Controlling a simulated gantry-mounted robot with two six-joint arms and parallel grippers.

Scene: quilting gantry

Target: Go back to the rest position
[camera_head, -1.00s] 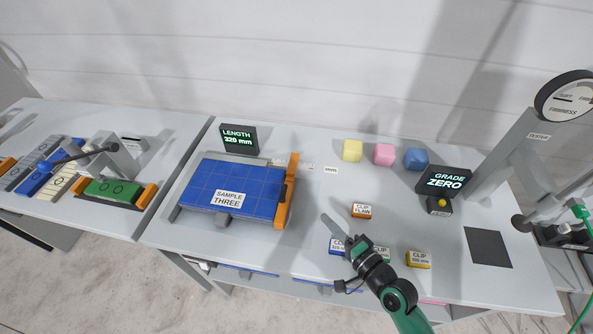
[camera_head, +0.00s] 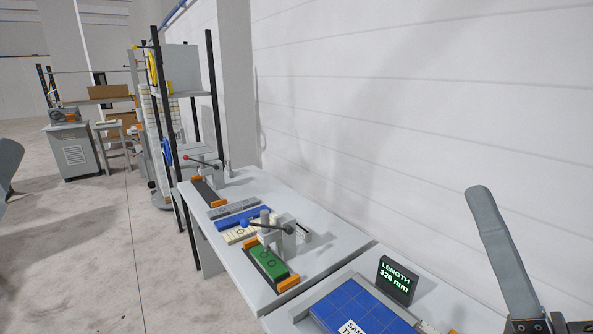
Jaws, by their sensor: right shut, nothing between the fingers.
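My right gripper (camera_head: 482,198) shows at the lower right, raised near the camera; its grey finger points up and the jaws are shut and empty. It is to the right of the length display (camera_head: 398,280), which reads 320 mm. Below it, part of the blue gridded sample (camera_head: 360,306) on its grey tray shows at the bottom edge, its label cut off. The clips, the coloured cubes and the grade display are outside this view.
The left bench (camera_head: 330,240) carries a green block (camera_head: 268,262) between orange ends, a lever clamp (camera_head: 283,232), and blue and grey strips. Black rack posts (camera_head: 213,100) stand behind it. A grey cabinet (camera_head: 72,147) stands far left. The floor at left is open.

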